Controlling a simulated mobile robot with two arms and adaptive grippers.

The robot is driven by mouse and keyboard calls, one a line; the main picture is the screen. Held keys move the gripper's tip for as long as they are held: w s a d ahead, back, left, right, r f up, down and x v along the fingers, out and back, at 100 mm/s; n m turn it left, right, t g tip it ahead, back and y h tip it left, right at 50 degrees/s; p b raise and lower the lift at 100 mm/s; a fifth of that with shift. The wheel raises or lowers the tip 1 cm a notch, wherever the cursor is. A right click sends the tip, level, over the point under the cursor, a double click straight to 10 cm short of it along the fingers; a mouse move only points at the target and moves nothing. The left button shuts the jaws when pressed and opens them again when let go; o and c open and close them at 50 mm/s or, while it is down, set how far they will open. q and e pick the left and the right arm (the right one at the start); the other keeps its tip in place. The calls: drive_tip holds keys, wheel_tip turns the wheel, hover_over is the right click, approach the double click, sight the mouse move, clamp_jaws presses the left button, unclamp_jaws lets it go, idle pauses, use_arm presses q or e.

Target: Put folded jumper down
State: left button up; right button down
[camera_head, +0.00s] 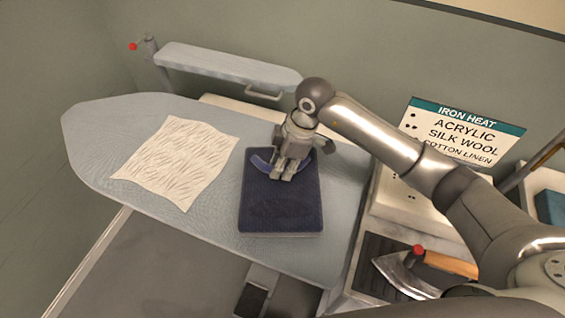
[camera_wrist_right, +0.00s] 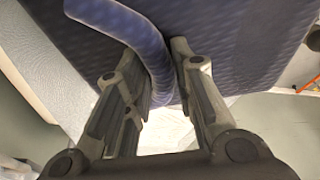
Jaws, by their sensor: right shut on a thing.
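The folded jumper is a flat navy block (camera_head: 279,211) over the right half of the ironing board (camera_head: 95,125). A curved blue-purple band stands out at its upper end. My right gripper (camera_head: 283,168) is above this end, its fingers pointing down at the band. In the right wrist view the fingers (camera_wrist_right: 156,55) are closed around the band, with the navy knit (camera_wrist_right: 235,45) filling the upper part. I cannot tell whether the jumper's underside touches the board. My left gripper is not in view.
A cream textured cloth (camera_head: 178,160) lies on the board left of the jumper. A narrow sleeve board (camera_head: 225,66) stands behind. An iron (camera_head: 405,273) with an orange handle sits at lower right. An iron-heat sign (camera_head: 462,132) stands at the right. The board's left end is bare.

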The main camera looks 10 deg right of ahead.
drive_tip(key=shift+f, duration=0.25)
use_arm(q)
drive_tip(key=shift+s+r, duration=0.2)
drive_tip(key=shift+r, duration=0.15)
use_arm(e)
drive_tip(key=shift+f, duration=0.2)
drive_tip(key=c, duration=1.2)
unclamp_jaws()
drive_tip(key=shift+f, duration=0.1)
use_arm(q)
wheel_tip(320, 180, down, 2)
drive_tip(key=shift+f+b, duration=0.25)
drive_tip(key=shift+b, duration=1)
use_arm(e)
drive_tip(key=v, duration=1.2)
